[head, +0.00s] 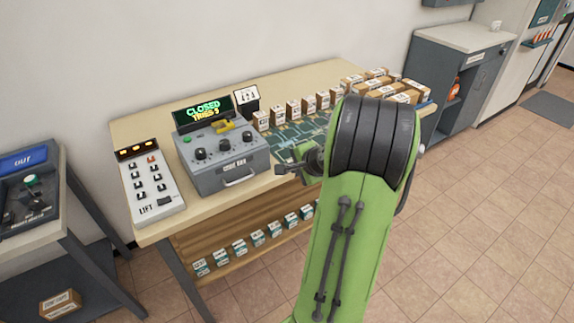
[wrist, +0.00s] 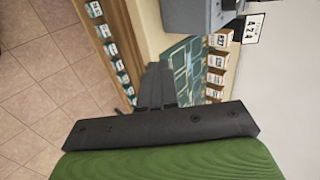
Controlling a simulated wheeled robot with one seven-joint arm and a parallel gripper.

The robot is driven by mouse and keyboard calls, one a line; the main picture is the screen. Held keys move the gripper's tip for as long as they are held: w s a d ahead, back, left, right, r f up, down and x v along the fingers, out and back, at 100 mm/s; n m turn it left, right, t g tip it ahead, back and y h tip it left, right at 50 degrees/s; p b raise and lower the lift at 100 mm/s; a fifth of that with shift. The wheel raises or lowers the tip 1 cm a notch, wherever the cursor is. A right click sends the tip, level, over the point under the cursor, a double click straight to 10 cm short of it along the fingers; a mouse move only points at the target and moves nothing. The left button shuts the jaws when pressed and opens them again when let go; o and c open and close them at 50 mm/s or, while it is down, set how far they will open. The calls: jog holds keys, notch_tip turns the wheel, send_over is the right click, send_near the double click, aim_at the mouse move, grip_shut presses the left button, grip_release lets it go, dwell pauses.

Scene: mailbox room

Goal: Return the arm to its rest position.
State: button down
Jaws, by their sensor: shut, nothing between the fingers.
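My green arm (head: 345,240) with its dark ribbed joint rises in the right middle of the head view and hides part of the table. My gripper (head: 282,169) points left at the table's front edge, right of the grey code box (head: 225,165). In the wrist view my gripper's dark fingers (wrist: 157,75) are together and empty, in front of the table edge and the green patterned mat (wrist: 187,70). How far the fingers are from the table is hard to tell.
The table (head: 135,130) holds a lift keypad (head: 150,185), a display (head: 203,108) reading "CLOSED TRIES 3", and rows of small boxes (head: 308,103). More boxes (head: 240,247) stand on the lower shelf. A grey console (head: 30,205) is at left. Tiled floor (head: 500,230) is clear at right.

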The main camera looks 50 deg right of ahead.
jog(key=shift+s+a+r, duration=0.1)
jog(key=shift+s+r, duration=0.15)
jog(key=shift+s, duration=0.05)
jog(key=a+r+n+g+y+p, duration=0.15)
jog(key=a+r+n, duration=0.4)
jog(key=a, duration=0.55)
jog(key=a+r+n+g+y+p, duration=0.1)
jog(key=a+r+n+p, duration=0.1)
jog(key=a+r+n, duration=0.6)
jog(key=s+a+r+n+p, duration=0.1)
jog(key=s+a+n+p, duration=0.1)
jog(key=s+a+n, duration=0.5)
jog(key=s+a+g, duration=0.1)
jog(key=s+a, duration=0.5)
jog(key=s, duration=0.1)
jog(key=shift+r+n, duration=0.25)
jog(key=shift+n, duration=0.1)
jog(key=shift+a, duration=0.1)
